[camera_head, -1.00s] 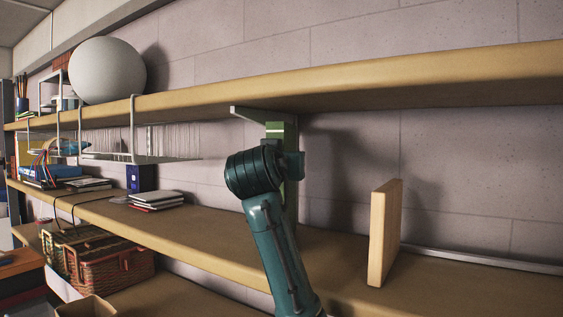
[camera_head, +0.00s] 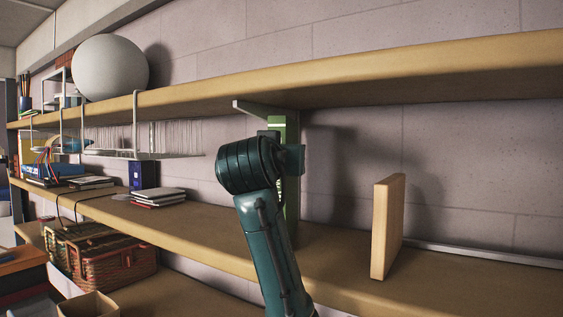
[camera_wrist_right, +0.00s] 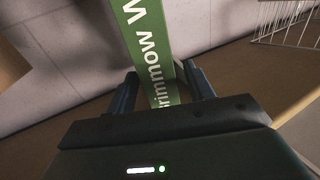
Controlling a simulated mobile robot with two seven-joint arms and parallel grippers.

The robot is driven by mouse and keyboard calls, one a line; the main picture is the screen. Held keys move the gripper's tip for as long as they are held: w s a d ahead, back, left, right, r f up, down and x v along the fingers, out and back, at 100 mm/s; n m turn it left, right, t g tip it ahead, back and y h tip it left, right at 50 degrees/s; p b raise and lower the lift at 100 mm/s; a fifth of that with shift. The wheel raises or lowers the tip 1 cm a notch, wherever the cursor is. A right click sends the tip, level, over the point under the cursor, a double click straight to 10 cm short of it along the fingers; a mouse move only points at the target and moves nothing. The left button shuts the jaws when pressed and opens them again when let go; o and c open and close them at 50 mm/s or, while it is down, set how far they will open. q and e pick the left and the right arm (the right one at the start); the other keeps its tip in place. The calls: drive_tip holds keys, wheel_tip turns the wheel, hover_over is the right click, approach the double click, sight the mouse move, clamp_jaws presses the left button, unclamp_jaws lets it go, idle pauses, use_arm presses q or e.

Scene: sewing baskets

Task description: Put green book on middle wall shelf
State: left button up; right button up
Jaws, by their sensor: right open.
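The green book (camera_head: 291,205) stands upright on the middle wall shelf (camera_head: 210,228), below a bracket of the upper shelf. My right arm covers part of it in the head view. The right wrist view shows its green spine (camera_wrist_right: 150,45) with white lettering. My right gripper (camera_wrist_right: 162,88) is open, with one finger on each side of the book's lower part in that view. Whether the fingers touch the book cannot be told. In the head view the right fingers are mostly hidden behind my wrist. My left gripper is not in view.
A wooden board (camera_head: 387,228) stands on the middle shelf to the right. Stacked notebooks (camera_head: 157,198) and a dark blue box (camera_head: 143,175) are to the left. A wire rack (camera_head: 135,140) hangs under the upper shelf (camera_head: 400,78). Wicker baskets (camera_head: 115,262) sit below.

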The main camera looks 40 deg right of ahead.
drive_tip(key=b+v, duration=0.2)
drive_tip(key=v, duration=0.6)
drive_tip(key=shift+s+a, duration=0.15)
